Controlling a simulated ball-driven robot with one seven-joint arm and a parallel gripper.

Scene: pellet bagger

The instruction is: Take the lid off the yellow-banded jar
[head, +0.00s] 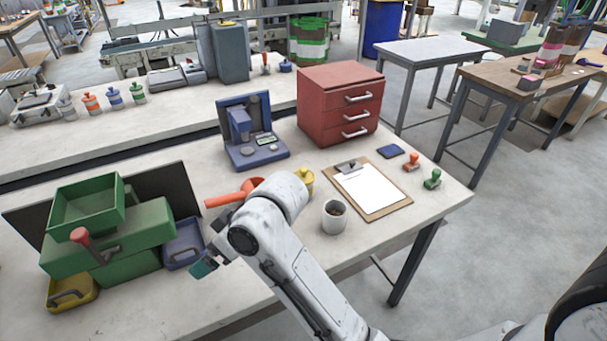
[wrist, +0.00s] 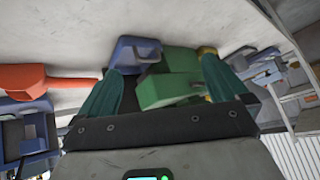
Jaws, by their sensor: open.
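A yellow object (head: 305,180), which looks like the yellow-banded jar, stands on the near bench just behind my arm. My arm hides part of it, and I cannot make out its lid. My gripper (head: 206,266) is open and empty, its teal fingers low over the bench to the left of that object, near the blue bin. In the wrist view my gripper (wrist: 162,85) spreads its two fingers, with bins beyond them. I do not make out the jar in the wrist view.
An orange-red handled object (head: 230,195) lies beside my arm. Green bins (head: 130,235) and a blue bin (head: 184,250) stand left. A grey cup (head: 334,220), clipboard (head: 388,205) and red drawers (head: 325,110) stand right. Several banded jars (head: 90,103) line the back bench.

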